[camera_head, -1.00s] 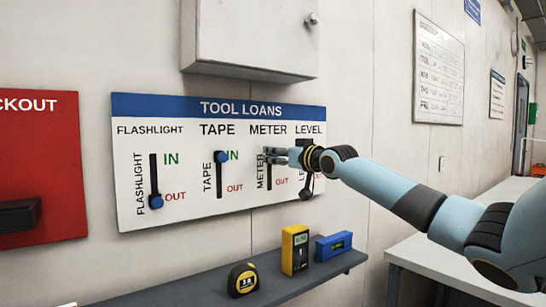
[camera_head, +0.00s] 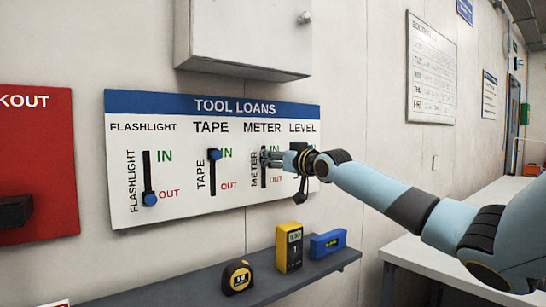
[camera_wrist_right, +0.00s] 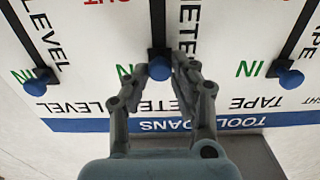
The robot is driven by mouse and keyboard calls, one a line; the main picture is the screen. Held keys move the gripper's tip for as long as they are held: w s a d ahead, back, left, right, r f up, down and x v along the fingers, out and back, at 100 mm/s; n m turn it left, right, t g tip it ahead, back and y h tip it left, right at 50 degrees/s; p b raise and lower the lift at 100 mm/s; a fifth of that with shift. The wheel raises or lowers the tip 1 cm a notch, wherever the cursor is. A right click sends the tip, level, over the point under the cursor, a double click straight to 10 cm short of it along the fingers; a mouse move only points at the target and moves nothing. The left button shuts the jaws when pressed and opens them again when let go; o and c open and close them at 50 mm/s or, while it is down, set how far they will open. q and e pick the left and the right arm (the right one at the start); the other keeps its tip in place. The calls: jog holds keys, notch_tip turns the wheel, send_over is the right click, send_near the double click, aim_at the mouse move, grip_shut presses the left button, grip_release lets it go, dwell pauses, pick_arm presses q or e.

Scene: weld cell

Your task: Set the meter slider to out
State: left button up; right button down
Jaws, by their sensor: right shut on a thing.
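The tool loans board (camera_head: 125,210) hangs on the wall with vertical sliders. The meter slider has a dark slot (camera_head: 264,180) and a blue knob (camera_wrist_right: 159,68). In the right wrist view, which is upside down, the knob sits at the IN end, level with the tape and level knobs. My right gripper (camera_head: 266,158) reaches the board from the right, and its fingertips (camera_wrist_right: 160,75) are shut on either side of the meter knob. The fingers hide this knob in the head view. My left gripper is not in view.
The flashlight knob (camera_head: 150,199) is at OUT; the tape knob (camera_head: 214,154) is at IN. The level knob (camera_wrist_right: 40,77) is close beside my gripper. A shelf (camera_head: 195,292) below holds a tape measure (camera_head: 237,277), a yellow meter (camera_head: 289,247) and a blue level (camera_head: 328,244). A grey cabinet (camera_head: 245,35) hangs above.

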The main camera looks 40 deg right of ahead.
aim_at(263, 182)
notch_tip(263, 182, down, 8)
jog(key=b, duration=0.4)
jog(key=shift+b, duration=0.3)
jog(key=c, duration=1.1)
grip_release()
jog(key=shift+r, duration=0.1)
jog(key=shift+r, duration=0.1)
notch_tip(263, 182, up, 10)
jog(key=shift+f, duration=0.1)
jog(key=shift+f, duration=0.1)
